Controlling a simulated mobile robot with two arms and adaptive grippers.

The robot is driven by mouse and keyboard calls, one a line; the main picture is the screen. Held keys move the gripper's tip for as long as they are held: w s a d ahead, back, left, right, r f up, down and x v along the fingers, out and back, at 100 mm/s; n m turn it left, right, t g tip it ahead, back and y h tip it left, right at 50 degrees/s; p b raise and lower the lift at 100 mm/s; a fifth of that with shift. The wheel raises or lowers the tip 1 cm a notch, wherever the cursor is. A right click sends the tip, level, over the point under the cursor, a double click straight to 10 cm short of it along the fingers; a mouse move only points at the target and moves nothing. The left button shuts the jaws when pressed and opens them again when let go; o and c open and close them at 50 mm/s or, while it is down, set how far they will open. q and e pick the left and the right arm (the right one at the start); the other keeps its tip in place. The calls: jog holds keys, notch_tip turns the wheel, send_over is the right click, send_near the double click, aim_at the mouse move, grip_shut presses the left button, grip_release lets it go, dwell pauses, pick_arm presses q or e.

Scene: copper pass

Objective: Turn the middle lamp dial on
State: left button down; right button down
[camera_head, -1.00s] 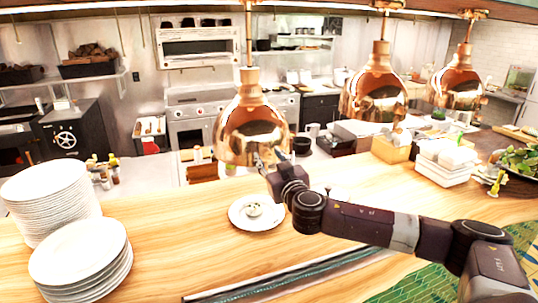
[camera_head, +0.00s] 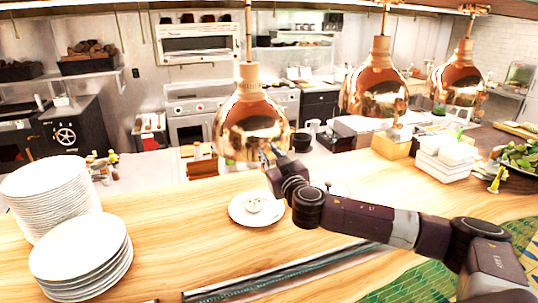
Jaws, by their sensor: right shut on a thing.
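Three copper lamps hang over the wooden counter: the nearest one at left (camera_head: 240,112), the middle one (camera_head: 368,88) and the right one (camera_head: 455,85). No dial can be made out on any of them. My right gripper (camera_head: 266,153) is at the lower right rim of the nearest lamp, not at the middle one. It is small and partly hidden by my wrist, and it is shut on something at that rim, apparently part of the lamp. My left gripper is not in view.
Tall stacks of white plates (camera_head: 80,255) stand at left. White square dishes (camera_head: 447,165) stand at right. The counter's middle is mostly clear.

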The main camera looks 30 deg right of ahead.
jog(key=shift+f+n+b, duration=0.15)
jog(key=shift+n+b, duration=0.45)
jog(key=shift+n, duration=0.4)
jog(key=shift+n+b, duration=0.3)
jog(key=shift+n, duration=1.5)
jog(key=n, duration=0.2)
jog(key=shift+n, duration=0.4)
jog(key=n, duration=0.4)
jog(key=shift+d+r+n, duration=0.1)
jog(key=shift+r+n, duration=0.15)
jog(key=shift+n, duration=0.05)
pick_arm(q)
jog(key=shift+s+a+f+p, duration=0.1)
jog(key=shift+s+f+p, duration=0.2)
jog(key=shift+p, duration=0.45)
pick_arm(e)
jog(key=shift+n+y, duration=0.3)
jog(key=shift+n, duration=2)
jog(key=shift+f, duration=0.15)
jog(key=c, duration=1.7)
grip_release()
jog(key=shift+t, duration=0.3)
jog(key=shift+c, duration=0.2)
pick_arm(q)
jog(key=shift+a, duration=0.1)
pick_arm(e)
jog(key=shift+s, duration=0.1)
